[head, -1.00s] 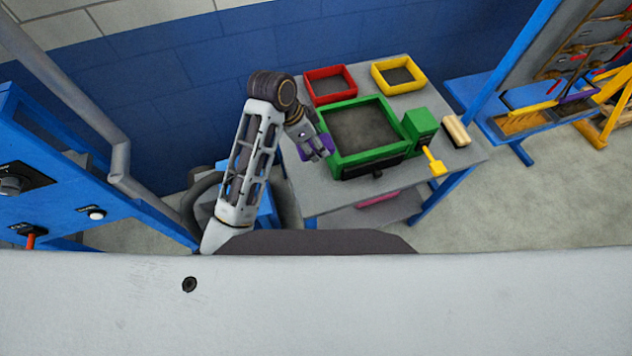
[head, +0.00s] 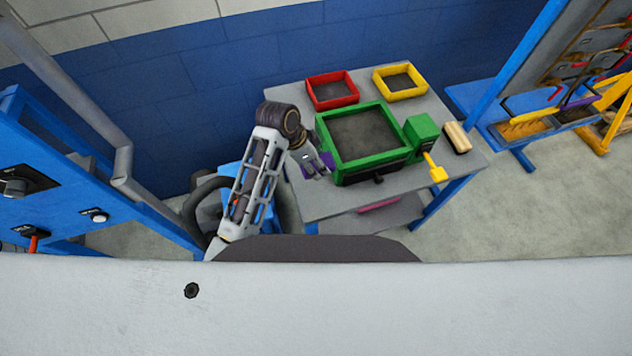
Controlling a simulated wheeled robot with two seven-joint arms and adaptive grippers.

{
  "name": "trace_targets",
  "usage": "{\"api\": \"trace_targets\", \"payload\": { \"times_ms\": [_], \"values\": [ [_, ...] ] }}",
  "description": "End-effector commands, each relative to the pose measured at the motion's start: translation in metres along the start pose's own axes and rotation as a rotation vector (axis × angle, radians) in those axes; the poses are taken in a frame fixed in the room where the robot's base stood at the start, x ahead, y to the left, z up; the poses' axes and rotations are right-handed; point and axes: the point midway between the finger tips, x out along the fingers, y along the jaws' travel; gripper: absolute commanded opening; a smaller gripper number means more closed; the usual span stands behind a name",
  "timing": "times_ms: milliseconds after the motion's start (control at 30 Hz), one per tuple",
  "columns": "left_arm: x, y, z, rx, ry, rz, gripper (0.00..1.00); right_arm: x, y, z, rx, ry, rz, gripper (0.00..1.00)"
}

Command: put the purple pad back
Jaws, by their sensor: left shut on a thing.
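My left gripper (head: 317,172) is at the left edge of the grey table, just left of the green frame. It is shut on the purple pad (head: 327,159), which shows only in part behind the fingers. The pad is close to the left side of the green frame (head: 322,142); I cannot tell whether they touch or whether the pad rests on the table. My right gripper is not in view.
The grey table (head: 317,205) also bears a red tray (head: 331,90), a yellow tray (head: 400,82), a green block (head: 420,131) with a yellow lever (head: 435,171), and a tan block (head: 457,138). A pink item (head: 380,206) lies on the lower shelf. A blue panel (head: 75,195) stands at left.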

Motion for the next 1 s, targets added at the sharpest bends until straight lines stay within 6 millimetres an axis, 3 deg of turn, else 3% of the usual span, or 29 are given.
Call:
{"api": "trace_targets", "payload": {
  "times_ms": [500, 1000],
  "values": [
    [0.073, 0.000, 0.030, -0.001, 0.000, 0.001, 0.39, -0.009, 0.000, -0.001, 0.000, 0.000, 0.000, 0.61],
    [0.082, -0.001, 0.034, 0.000, 0.001, 0.000, 0.39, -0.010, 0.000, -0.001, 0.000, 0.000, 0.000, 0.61]
  ]
}}
